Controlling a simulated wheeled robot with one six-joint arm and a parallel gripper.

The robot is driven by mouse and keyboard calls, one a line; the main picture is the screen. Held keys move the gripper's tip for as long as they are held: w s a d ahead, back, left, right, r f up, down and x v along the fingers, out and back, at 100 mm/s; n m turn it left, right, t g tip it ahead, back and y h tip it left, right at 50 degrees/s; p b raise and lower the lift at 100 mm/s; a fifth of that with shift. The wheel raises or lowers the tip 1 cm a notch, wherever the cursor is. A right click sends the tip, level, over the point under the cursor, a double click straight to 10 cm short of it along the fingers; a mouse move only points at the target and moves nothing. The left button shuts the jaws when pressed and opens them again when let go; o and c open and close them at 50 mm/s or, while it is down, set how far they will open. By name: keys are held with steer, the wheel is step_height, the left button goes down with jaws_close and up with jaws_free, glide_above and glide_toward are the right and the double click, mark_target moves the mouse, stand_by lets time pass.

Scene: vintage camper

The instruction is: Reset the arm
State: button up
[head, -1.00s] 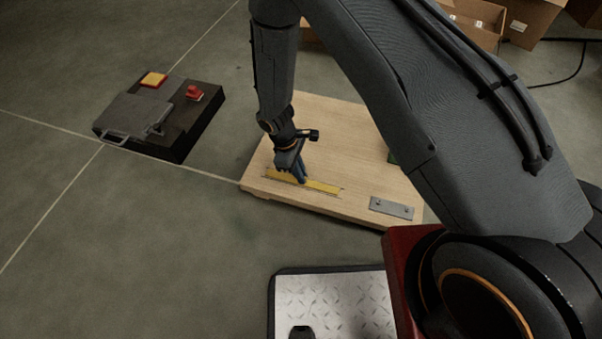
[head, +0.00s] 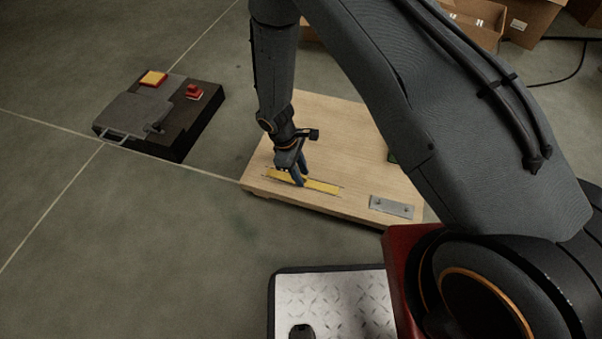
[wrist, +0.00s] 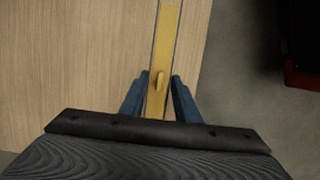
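My gripper (head: 301,181) is at the end of my arm, low over a yellow strip (head: 323,187) on a light wooden board (head: 335,130). In the wrist view the two blue fingers (wrist: 158,88) stand apart, one on each side of the yellow strip (wrist: 167,40). I cannot tell the exact height of the fingertips above the board.
A dark box (head: 190,118) with a red knob (head: 193,92), a yellow button (head: 153,78) and a grey lid (head: 135,112) sits at the left. A metal plate (head: 391,207) is on the board's front right. Cardboard boxes (head: 470,22) stand at the back right.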

steer(key=s+a+r+m+y+p, duration=0.1)
steer(key=s+a+r+m, duration=0.15)
steer(key=r, duration=1.45)
steer(key=s+a+r+m+y+p, duration=0.1)
steer(key=s+a+r+m+p, duration=0.2)
steer(key=r, duration=1.4)
steer(key=s+d+r+m+t+y+b, duration=0.1)
steer(key=s+d+r+m+y, duration=0.2)
steer(key=s+r, duration=1.3)
steer(key=d+r+m+h+p, duration=0.1)
steer(key=d+r+m+p, duration=0.1)
steer(key=d+r+p, duration=0.8)
steer(key=s+d+r+m+h+p, duration=0.1)
steer(key=d+r+m+p, duration=0.2)
steer(key=d+r+p, duration=0.7)
step_height(320, 180, up, 4)
steer(key=p, duration=1.4)
steer(key=shift+s+f, duration=0.25)
steer(key=shift+m, duration=0.25)
